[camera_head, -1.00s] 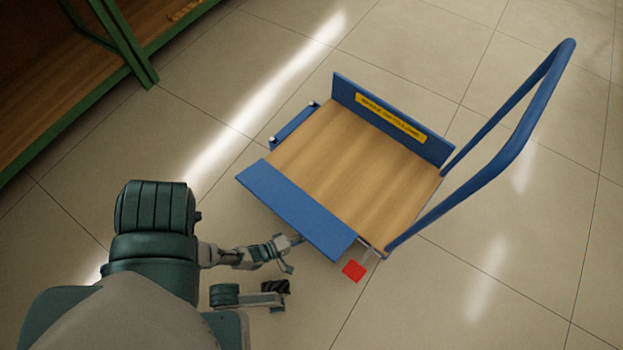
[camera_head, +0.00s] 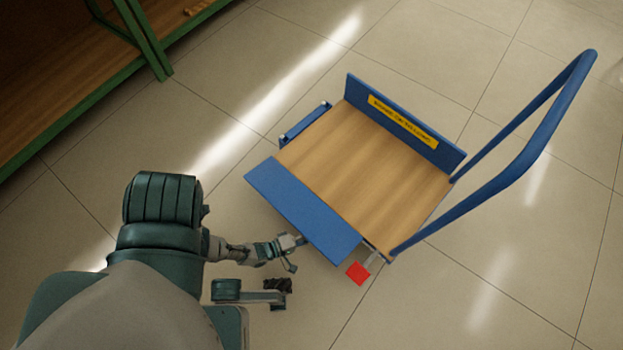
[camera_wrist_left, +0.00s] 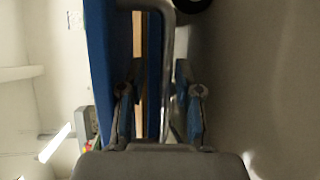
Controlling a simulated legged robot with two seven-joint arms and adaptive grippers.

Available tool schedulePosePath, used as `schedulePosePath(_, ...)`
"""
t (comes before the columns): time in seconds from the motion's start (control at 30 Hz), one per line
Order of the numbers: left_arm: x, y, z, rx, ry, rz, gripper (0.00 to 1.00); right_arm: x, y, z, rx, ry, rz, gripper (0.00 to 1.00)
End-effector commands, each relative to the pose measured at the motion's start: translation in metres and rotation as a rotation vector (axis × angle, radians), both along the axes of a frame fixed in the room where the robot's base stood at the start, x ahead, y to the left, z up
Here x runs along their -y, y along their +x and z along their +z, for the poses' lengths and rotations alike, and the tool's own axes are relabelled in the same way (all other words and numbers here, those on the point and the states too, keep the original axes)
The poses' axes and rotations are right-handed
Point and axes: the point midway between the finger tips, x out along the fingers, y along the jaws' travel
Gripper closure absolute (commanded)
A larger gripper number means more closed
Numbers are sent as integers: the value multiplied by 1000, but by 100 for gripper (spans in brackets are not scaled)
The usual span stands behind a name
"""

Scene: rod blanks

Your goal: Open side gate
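The blue side gate (camera_head: 303,210) is the plain panel along the near side of a cart with a wooden deck (camera_head: 365,170). Whether it stands upright or leans is hard to tell from above. A bent metal tube (camera_wrist_left: 166,50) and the blue gate (camera_wrist_left: 100,60) run into the space around the fingers. Contact with the tube is unclear.
An upright blue panel with a yellow label (camera_head: 402,119) stands on the far side. A tall blue handle (camera_head: 540,140) rises at the right. A red pedal (camera_head: 358,273) sticks out low at the near right corner. A green-framed shelf (camera_head: 150,45) stands at upper left.

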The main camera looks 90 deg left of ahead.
Motion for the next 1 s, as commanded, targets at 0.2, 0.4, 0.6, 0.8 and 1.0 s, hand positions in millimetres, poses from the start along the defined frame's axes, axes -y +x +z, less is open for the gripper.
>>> schedulePosePath(0.2,0,1,2,5,1,0,63,0,-2,2,5,-3,0,60)
schedulePosePath(0.4,0,1,16,6,0,0,63,0,-3,2,5,-2,0,60)
schedulePosePath(0.6,0,0,46,7,-1,0,63,0,-3,2,4,-1,0,60)
schedulePosePath(0.8,0,1,77,5,1,1,63,0,-3,2,4,-1,1,60)
schedulePosePath(1.0,0,0,95,1,0,0,63,0,-3,2,4,-1,1,60)
